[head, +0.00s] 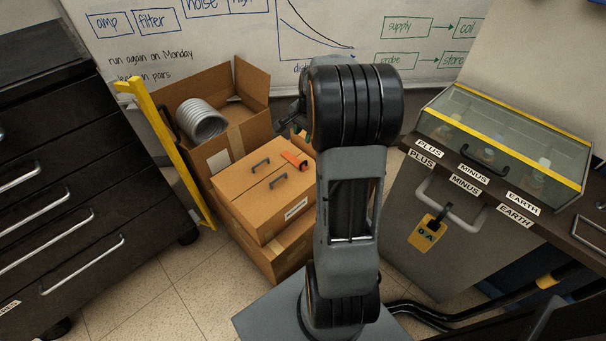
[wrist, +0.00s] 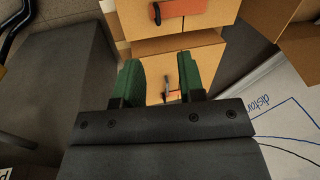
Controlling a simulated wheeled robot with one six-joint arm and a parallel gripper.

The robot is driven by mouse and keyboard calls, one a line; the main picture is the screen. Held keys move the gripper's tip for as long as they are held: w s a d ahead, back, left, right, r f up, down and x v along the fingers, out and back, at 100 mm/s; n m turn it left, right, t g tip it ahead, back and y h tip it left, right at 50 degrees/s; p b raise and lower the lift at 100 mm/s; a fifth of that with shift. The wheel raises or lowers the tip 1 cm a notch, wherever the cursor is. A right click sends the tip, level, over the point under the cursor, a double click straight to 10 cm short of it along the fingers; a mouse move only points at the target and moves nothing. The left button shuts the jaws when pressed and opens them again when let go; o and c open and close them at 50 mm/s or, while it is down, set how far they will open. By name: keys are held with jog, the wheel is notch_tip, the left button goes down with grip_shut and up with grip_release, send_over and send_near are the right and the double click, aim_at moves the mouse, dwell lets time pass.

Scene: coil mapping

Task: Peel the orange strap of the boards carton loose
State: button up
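The closed brown carton (head: 250,205) with a white label on its front sits on another carton in the head view. Its top has two dark handles and an orange strap (head: 295,159) near the far right edge. I cannot read the label. My gripper (head: 290,118) is above and behind that edge, partly hidden by my arm. In the wrist view, my gripper (wrist: 160,70) has its two green fingers apart, with nothing held between them. Cardboard faces lie beyond them, with an orange strip (wrist: 180,9) at the top edge and a small dark handle between the fingers.
An open carton (head: 205,88) with a grey coil (head: 201,121) stands behind. A yellow post (head: 170,150) and dark drawers (head: 60,190) are left. A glass-lidded bench (head: 500,140) with labels is right. Some tiled floor (head: 175,290) is clear in front.

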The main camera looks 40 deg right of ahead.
jog(key=m+b, duration=0.1)
send_near(303, 163)
jog(key=f+b, duration=0.1)
jog(key=f, duration=0.2)
jog(key=w+f+b, duration=0.1)
jog(key=f, duration=0.1)
jog(key=f+b, duration=0.1)
jog(key=f, duration=0.2)
jog(key=shift+w+a+f, duration=0.1)
jog(key=shift+w+f, duration=0.2)
jog(key=shift+w, duration=0.05)
jog(key=shift+c, duration=0.4)
grip_shut()
jog(key=shift+r, duration=0.1)
